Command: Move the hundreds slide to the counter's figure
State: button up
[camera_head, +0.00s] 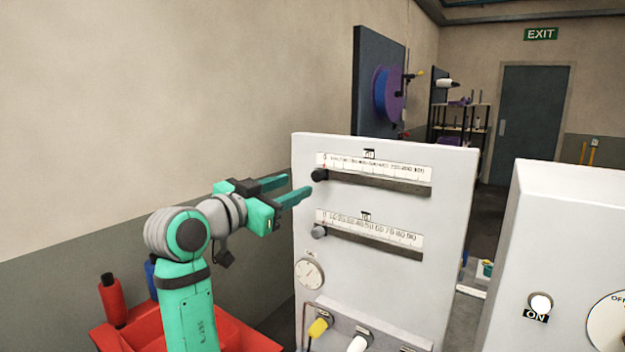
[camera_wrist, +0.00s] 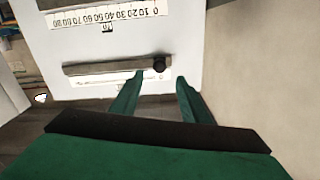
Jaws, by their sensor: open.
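The hundreds slide is a black knob (camera_head: 319,175) at the left, zero end of the upper slot on a white panel (camera_head: 455,200). Its printed scale (camera_head: 375,167) appears to run in hundreds. In the wrist view, which is upside down, the knob (camera_wrist: 159,63) lies just beyond the fingertips, roughly between them. My gripper (camera_head: 299,185) is open and empty, close to the knob's left; its fingers also show in the wrist view (camera_wrist: 161,76). I cannot tell whether they touch the knob. I see no readable counter figure.
A lower slide with a grey knob (camera_head: 319,231) is at the zero end of its tens scale. A small dial (camera_head: 309,273) and a yellow knob (camera_head: 318,328) are below. A red bin (camera_head: 245,338) stands left. Another white cabinet (camera_head: 560,230) stands right, with an ON label.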

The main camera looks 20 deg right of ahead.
aim_at(315, 178)
jog(key=x, duration=0.8)
jog(key=shift+w+d, duration=0.25)
jog(key=shift+d, duration=0.1)
grip_shut()
dwell(1.0)
